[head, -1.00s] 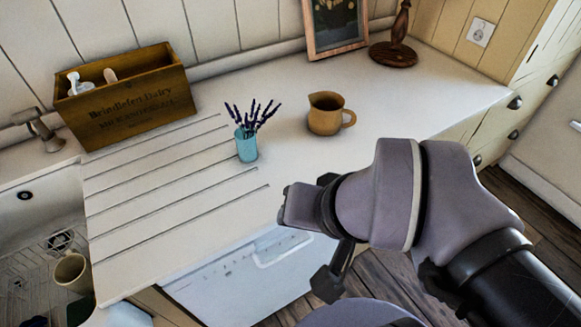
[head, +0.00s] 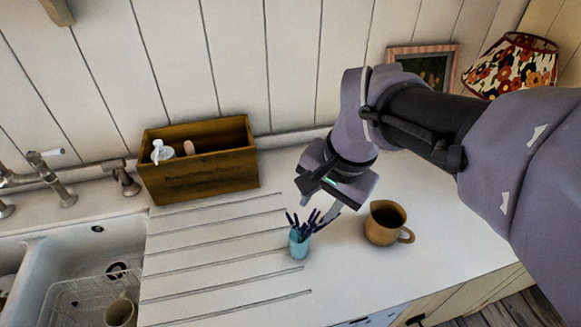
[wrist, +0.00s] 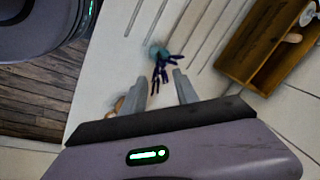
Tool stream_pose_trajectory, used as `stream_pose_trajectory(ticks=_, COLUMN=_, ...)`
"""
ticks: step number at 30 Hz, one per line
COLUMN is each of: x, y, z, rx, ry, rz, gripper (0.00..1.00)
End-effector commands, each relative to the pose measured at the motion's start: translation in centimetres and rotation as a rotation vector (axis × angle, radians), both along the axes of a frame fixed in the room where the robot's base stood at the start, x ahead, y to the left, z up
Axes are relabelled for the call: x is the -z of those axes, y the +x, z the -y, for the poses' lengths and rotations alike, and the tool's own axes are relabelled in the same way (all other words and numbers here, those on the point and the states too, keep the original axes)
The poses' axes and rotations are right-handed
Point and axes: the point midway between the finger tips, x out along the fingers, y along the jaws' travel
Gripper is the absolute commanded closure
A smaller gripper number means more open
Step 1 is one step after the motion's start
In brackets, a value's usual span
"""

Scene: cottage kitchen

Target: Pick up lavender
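The lavender (head: 307,224) is a small bunch of purple sprigs standing in a light blue cup (head: 299,244) on the white counter, at the edge of the grooved drainboard. In the wrist view the lavender (wrist: 161,71) points toward my gripper, with the blue cup (wrist: 154,49) beyond it. My gripper (head: 318,206) hangs above and close to the sprigs. In the wrist view its two fingers (wrist: 162,80) are spread apart, with the sprig tips near the gap between them. Whether a finger touches a sprig cannot be told.
A brown jug (head: 382,226) stands just right of the cup. A wooden crate (head: 200,180) holding bottles is at the back left by the wall. A sink (head: 60,262) is at the left. A picture frame (head: 455,62) and a floral lampshade (head: 510,66) are at the back right.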

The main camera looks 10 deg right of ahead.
Motion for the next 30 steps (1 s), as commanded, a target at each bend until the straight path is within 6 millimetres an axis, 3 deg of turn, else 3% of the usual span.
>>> stream_pose_trajectory(ticks=1, x=-2.2, y=1.0, z=0.6, rx=0.043, ry=0.008, rz=-0.038, gripper=0.64)
stream_pose_trajectory(ticks=6, x=-2.2, y=2.7, z=1.9, rx=0.132, ry=0.021, rz=-0.105, gripper=0.64)
stream_pose_trajectory(ticks=16, x=7.6, y=4.0, z=1.0, rx=0.137, ry=0.022, rz=-0.110, gripper=0.64)
stream_pose_trajectory(ticks=19, x=9.3, y=4.3, z=0.8, rx=0.135, ry=0.021, rz=-0.109, gripper=0.64)
stream_pose_trajectory(ticks=26, x=11.4, y=4.9, z=0.9, rx=0.136, ry=0.021, rz=-0.107, gripper=0.64)
stream_pose_trajectory(ticks=30, x=14.4, y=5.5, z=1.1, rx=0.135, ry=0.021, rz=-0.109, gripper=0.64)
